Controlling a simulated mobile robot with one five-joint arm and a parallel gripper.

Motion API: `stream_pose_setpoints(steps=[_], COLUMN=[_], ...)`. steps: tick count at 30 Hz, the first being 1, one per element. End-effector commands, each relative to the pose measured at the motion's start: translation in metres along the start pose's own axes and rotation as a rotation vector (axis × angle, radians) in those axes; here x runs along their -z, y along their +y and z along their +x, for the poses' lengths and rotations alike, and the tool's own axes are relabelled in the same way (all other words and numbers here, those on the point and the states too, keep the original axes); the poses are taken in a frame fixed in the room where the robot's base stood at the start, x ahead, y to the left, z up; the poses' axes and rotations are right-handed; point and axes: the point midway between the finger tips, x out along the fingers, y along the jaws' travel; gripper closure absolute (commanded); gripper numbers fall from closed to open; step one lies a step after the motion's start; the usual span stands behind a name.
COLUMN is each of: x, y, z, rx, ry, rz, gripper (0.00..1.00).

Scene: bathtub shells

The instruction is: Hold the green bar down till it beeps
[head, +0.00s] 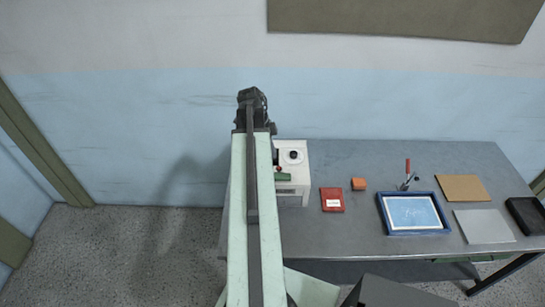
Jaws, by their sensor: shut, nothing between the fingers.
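A white box (297,155) stands at the left end of the grey table, partly hidden behind my pale green arm. It has a round dark knob or dial on a white disc on its top. My arm reaches up the picture past the box to a dark joint. My gripper cannot be made out; the arm hides that area. Whether anything touches the bar cannot be seen.
The floor at left is clear.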

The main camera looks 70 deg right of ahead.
Motion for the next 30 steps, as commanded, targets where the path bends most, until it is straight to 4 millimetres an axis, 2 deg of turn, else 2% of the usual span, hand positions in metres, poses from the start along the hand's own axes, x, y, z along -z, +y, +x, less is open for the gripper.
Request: stream_pose_setpoints(steps=[1, 6, 12, 15, 19, 30], x=[-0.003, -0.003, -0.005, -0.010, -0.012, -0.011], y=[0.000, 0.000, 0.000, 0.000, 0.000, 0.000], z=[0.018, 0.055, 0.097, 0.111, 0.119, 0.119], rx=[0.000, 0.000, 0.000, 0.000, 0.000, 0.000], ry=[0.000, 0.000, 0.000, 0.000, 0.000, 0.000], rz=[0.001, 0.002, 0.000, 0.000, 0.000, 0.001], gripper=[1.00, 1.00, 1.00, 1.00, 1.00, 1.00])
